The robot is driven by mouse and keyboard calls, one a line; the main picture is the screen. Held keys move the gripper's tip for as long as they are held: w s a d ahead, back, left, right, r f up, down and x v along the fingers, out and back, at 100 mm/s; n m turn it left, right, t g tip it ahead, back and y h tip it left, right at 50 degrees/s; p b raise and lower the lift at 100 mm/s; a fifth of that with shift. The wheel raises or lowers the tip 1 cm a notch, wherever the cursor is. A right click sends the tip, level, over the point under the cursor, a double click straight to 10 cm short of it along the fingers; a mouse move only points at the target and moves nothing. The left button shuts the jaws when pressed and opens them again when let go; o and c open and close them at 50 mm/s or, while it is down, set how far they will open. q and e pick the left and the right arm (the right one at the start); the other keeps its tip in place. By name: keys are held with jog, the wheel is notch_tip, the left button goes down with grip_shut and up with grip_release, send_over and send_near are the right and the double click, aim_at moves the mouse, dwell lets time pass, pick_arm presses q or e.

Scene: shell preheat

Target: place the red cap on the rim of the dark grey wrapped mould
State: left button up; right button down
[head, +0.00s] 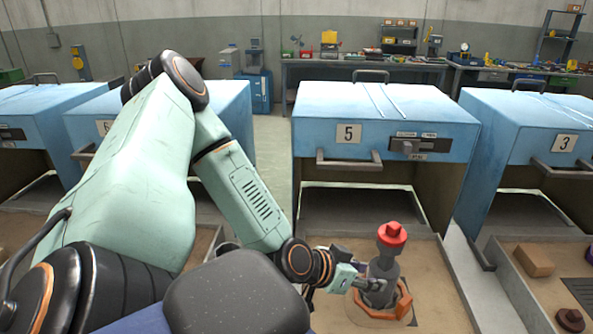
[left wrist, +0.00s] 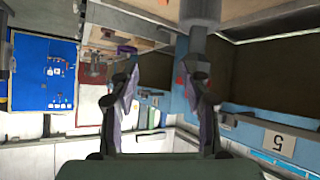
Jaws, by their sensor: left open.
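The red cap (head: 392,235) sits on top of the dark grey mould (head: 383,269), which stands upright in an orange holder at its foot. The mould's grey body also shows upside down at the top of the left wrist view (left wrist: 199,12). A bit of red beside the right-hand finger there may be the cap, mostly hidden. My left gripper (head: 359,282) is open, close beside the mould's lower left side and below the cap. Its two fingers (left wrist: 165,82) stand apart with nothing visibly held between them. Whether a finger touches the mould I cannot tell. My right gripper is not in view.
The mould stands on a tan tray surface (head: 440,282) before the open blue oven marked 5 (head: 330,105). Blue ovens flank it. The right-hand tray holds a brown block (head: 534,260) and a dark round piece (head: 571,320). Workbenches line the back wall.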

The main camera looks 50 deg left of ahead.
pick_arm(q)
jog(key=s+d+f+g, duration=0.2)
jog(key=s+f+g, duration=0.1)
jog(key=s, duration=0.5)
jog(key=s+d+f+g+y, duration=0.1)
jog(key=s+d+f+g, duration=0.2)
jog(key=s+f, duration=0.3)
jog(key=s+d+f+n+g+y, duration=0.1)
jog(key=s+d+f+g, duration=0.2)
jog(key=s, duration=0.8)
jog(key=shift+s+d+f+g, duration=0.25)
jog(key=shift+f+g, duration=0.6)
jog(key=shift+g, duration=0.05)
